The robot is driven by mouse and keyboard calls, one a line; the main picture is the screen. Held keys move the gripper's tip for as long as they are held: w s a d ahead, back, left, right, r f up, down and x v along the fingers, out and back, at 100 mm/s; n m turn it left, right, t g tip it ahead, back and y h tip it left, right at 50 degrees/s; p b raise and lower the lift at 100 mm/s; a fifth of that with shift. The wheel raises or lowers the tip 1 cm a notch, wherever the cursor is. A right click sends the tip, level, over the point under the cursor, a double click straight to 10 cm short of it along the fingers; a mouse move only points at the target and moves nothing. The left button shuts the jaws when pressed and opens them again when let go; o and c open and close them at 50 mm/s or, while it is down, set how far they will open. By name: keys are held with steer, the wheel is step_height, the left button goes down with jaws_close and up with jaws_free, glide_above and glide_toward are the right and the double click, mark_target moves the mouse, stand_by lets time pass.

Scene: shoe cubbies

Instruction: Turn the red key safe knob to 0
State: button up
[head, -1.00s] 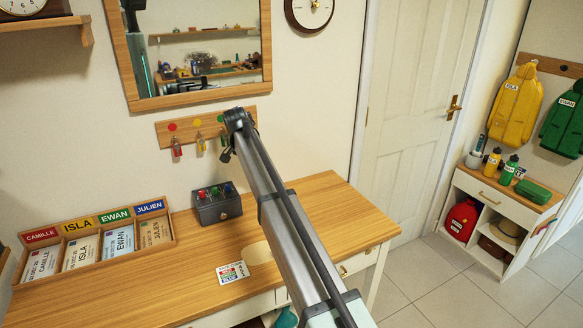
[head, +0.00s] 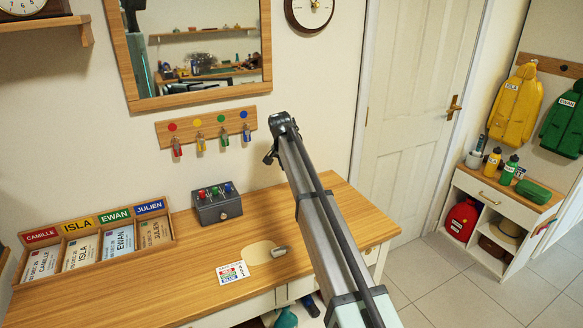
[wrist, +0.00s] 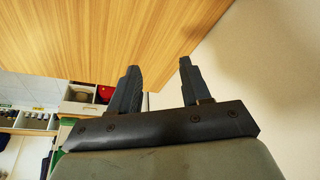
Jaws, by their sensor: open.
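The key safe (head: 222,209) is a dark grey box at the back of the wooden desk, under the hook rail. Its top carries a red knob (head: 201,194), a green knob (head: 215,191) and a blue knob (head: 228,188). The red knob is the leftmost; its setting is too small to read. In the wrist view my gripper (wrist: 158,64) is open, with nothing between its fingers and the wooden desktop (wrist: 100,35) beyond them. In the head view the arm's end is right of the key safe and apart from it. The key safe is not in the wrist view.
A card with coloured rows (head: 233,271) lies on the desk beside a pale oval pad (head: 258,252) and a small grey object (head: 279,251). A name-labelled tray (head: 100,242) stands left. Keys hang on the rail (head: 207,126) above. The desk's right part is clear.

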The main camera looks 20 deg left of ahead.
steer(key=shift+w+d, duration=0.1)
steer(key=shift+d, duration=0.1)
steer(key=shift+c, duration=0.3)
steer(key=shift+a, duration=0.1)
steer(key=shift+c, duration=1.1)
step_height(320, 180, up, 8)
steer(key=n+g+y, duration=0.1)
steer(key=n+y, duration=0.3)
steer(key=n, duration=0.9)
glide_above(202, 192)
steer(key=s+d, duration=0.3)
steer(key=d, duration=0.1)
steer(key=x, duration=1.3)
steer(key=shift+s+f, duration=0.2)
steer(key=shift+f, duration=0.1)
steer(key=shift+c, duration=0.3)
